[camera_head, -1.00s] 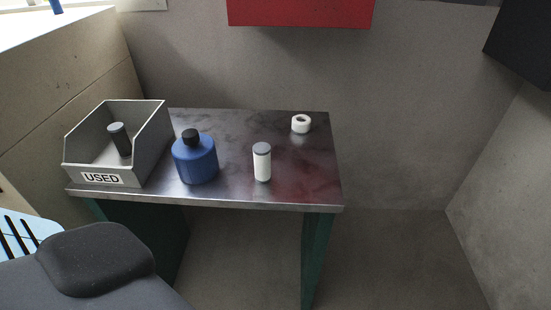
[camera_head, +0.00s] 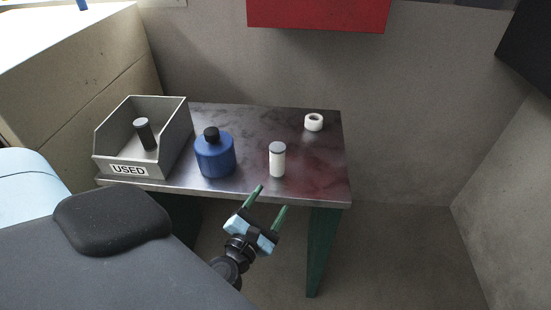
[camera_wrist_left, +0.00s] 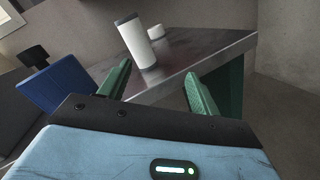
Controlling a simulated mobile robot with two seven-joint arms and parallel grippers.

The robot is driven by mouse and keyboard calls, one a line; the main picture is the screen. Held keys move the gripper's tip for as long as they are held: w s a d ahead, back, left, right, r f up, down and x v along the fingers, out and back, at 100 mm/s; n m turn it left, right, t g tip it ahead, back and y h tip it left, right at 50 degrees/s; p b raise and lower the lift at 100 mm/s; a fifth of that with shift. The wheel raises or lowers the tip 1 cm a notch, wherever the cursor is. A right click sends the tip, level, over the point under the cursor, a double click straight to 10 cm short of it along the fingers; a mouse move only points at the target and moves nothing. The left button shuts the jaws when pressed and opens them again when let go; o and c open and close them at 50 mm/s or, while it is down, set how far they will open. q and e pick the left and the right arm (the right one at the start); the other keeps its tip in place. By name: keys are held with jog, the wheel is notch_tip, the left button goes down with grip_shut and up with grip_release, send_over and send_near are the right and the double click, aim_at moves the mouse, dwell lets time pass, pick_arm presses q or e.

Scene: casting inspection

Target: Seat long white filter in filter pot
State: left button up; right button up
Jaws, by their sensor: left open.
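The long white filter (camera_head: 277,160), a white cylinder with a grey top, stands upright near the front edge of the metal table. In the left wrist view the filter (camera_wrist_left: 136,42) appears tilted, ahead of and between the finger directions. My left gripper (camera_head: 272,197), with green fingers, is open and empty in front of the table edge, just short of the filter; its fingers also show in the left wrist view (camera_wrist_left: 158,82). I cannot make out a filter pot for certain. My right gripper is not in view.
A blue bottle with a black cap (camera_head: 215,155) stands left of the filter. A grey bin labelled USED (camera_head: 179,130) holds a dark cylinder (camera_head: 146,134). A white roll-like ring (camera_head: 314,122) lies at the back right. The table's right side (camera_head: 325,165) is clear.

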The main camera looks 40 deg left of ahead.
aim_at(275, 162)
pick_arm(q)
jog(key=w+a+r+n+y, duration=0.1)
jog(key=n, duration=0.2)
jog(key=w+a+r+n, duration=0.1)
jog(key=n, duration=0.1)
jog(key=w+a+r+n+g+y, duration=0.1)
jog(key=w+r+n, duration=0.1)
jog(key=n, duration=0.1)
jog(key=shift+a+n+y+p, duration=0.2)
jog(key=shift+n+y+p, duration=0.1)
jog(key=shift+p, duration=0.1)
jog(key=shift+f+x, duration=0.1)
jog(key=shift+x, duration=1.85)
jog(key=shift+f+x, duration=0.15)
jog(key=shift+x, duration=1.85)
jog(key=c, duration=1.1)
